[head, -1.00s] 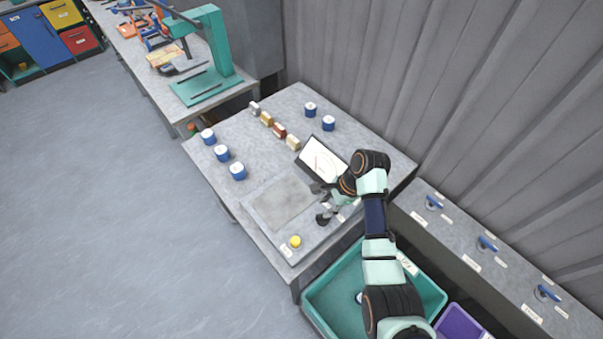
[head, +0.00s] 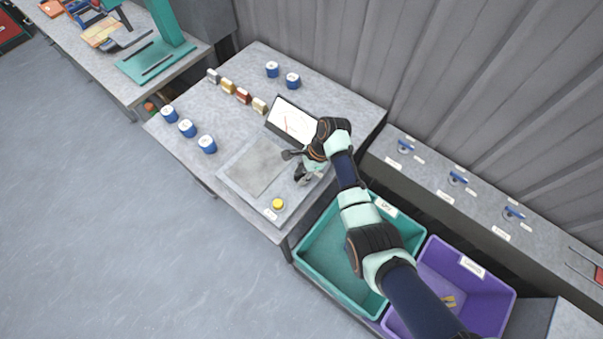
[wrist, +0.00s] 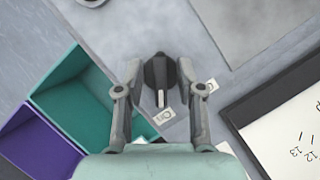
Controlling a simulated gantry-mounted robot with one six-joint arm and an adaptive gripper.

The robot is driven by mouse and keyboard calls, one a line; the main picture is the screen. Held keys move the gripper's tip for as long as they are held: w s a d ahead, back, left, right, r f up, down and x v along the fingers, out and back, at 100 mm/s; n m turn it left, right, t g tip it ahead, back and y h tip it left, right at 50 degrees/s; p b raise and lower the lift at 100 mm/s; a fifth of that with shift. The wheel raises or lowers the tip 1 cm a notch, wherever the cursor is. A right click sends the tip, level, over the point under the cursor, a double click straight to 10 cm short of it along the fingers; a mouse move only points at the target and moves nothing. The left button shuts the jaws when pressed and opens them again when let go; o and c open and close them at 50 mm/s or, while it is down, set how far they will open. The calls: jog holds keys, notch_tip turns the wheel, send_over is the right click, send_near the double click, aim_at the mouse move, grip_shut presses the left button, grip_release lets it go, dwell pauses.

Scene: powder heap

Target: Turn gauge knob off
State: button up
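The black gauge knob (wrist: 160,74) shows in the wrist view, with a pale pointer line aimed down toward a small white label (wrist: 164,115). A second small label (wrist: 209,86) sits to its right. My gripper (wrist: 160,68) is open, its two fingers on either side of the knob, with what looks like a narrow gap each side. In the head view my gripper (head: 295,167) is low over the right part of the bench panel and hides the knob.
A teal bin (head: 318,245) and a purple bin (head: 500,296) stand below the bench's right edge. A yellow button (head: 277,204) is at the panel's front corner. Blue jars (head: 187,128) and small blocks (head: 242,96) stand farther left. A bare grey plate (head: 252,166) lies beside my gripper.

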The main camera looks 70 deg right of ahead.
grip_shut()
jog(key=shift+n, duration=0.3)
jog(key=n+g, duration=0.1)
jog(key=n, duration=0.1)
jog(key=shift+n+y, duration=0.4)
jog(key=n+g+b, duration=0.1)
jog(key=n, duration=0.2)
jog(key=shift+n+y+b, duration=0.3)
jog(key=shift+y+b, duration=0.1)
jog(key=n+g+b, duration=0.1)
jog(key=n, duration=0.2)
jog(key=shift+n+g+b, duration=0.3)
jog(key=shift+b, duration=0.1)
jog(key=shift+n+g+b, duration=0.6)
jog(key=shift+n+b, duration=0.05)
jog(key=shift+n, duration=0.95)
jog(key=shift+r, duration=0.1)
